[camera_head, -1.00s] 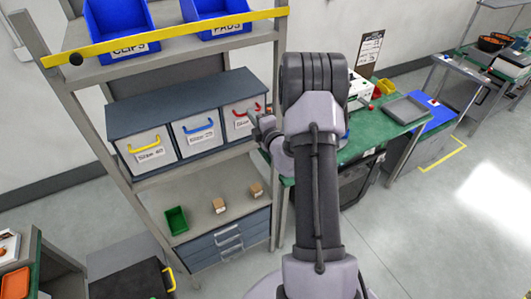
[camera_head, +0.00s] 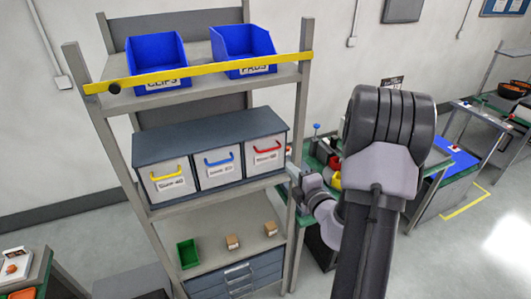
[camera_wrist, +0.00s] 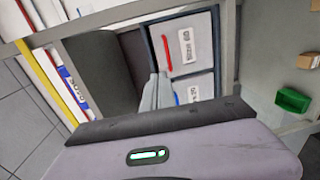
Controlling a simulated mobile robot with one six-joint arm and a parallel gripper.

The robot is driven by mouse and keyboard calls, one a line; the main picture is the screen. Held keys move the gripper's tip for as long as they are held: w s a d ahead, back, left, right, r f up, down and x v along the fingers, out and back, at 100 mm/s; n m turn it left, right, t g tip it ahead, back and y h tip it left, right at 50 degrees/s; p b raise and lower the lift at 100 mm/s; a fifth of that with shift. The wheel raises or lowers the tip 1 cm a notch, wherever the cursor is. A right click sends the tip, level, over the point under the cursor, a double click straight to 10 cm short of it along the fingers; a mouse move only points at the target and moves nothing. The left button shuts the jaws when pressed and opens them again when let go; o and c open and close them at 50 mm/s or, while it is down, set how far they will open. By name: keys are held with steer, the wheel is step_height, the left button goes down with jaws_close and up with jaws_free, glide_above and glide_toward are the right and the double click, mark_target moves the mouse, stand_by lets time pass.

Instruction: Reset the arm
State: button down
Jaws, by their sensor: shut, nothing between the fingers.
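My gripper (camera_head: 295,172) is shut and empty. In the head view it is small and partly hidden by my arm, near the rack's right front post. In the wrist view its two grey fingers (camera_wrist: 156,92) lie together, pointing toward the drawer with the red handle (camera_wrist: 185,45). That drawer (camera_head: 266,163) is closed, at the right of a row with a blue-handled drawer (camera_head: 218,170) and a yellow-handled drawer (camera_head: 167,181). My arm rises at the right of the head view. Whether the fingers touch anything cannot be told.
A green bin (camera_head: 188,254) and small brown boxes (camera_head: 232,242) sit on the lower shelf. A green bench (camera_head: 322,150) stands to the right.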

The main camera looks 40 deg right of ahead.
steer(key=w+a+f+n+y+b, duration=0.1)
steer(key=w+a+n+y+b, duration=0.2)
steer(key=a+n+y+b, duration=1.1)
steer(key=s+a+f+n+g+b, duration=0.25)
steer(key=a+n, duration=0.35)
steer(key=a, duration=0.4)
steer(key=s+a+f+n+g+b, duration=0.1)
steer(key=s+a+f+n+g, duration=0.4)
steer(key=a, duration=0.5)
steer(key=s+a+f+n+g+h+b, duration=0.2)
steer(key=s+a+f+n+g+b, duration=0.35)
steer(key=s+f+n+b, duration=0.7)
steer(key=s+d+f+n+t+h+b, duration=0.1)
steer(key=d+n+h+b, duration=0.1)
steer(key=n, duration=0.5)
steer(key=s+d+f+n+t+h+b, duration=0.1)
steer(key=s+d+f+n+h+b, duration=0.1)
steer(key=n, duration=0.6)
steer(key=shift+d+f+h+b, duration=0.25)
steer(key=shift+d+h+b, duration=0.3)
steer(key=shift+h+b, duration=0.45)
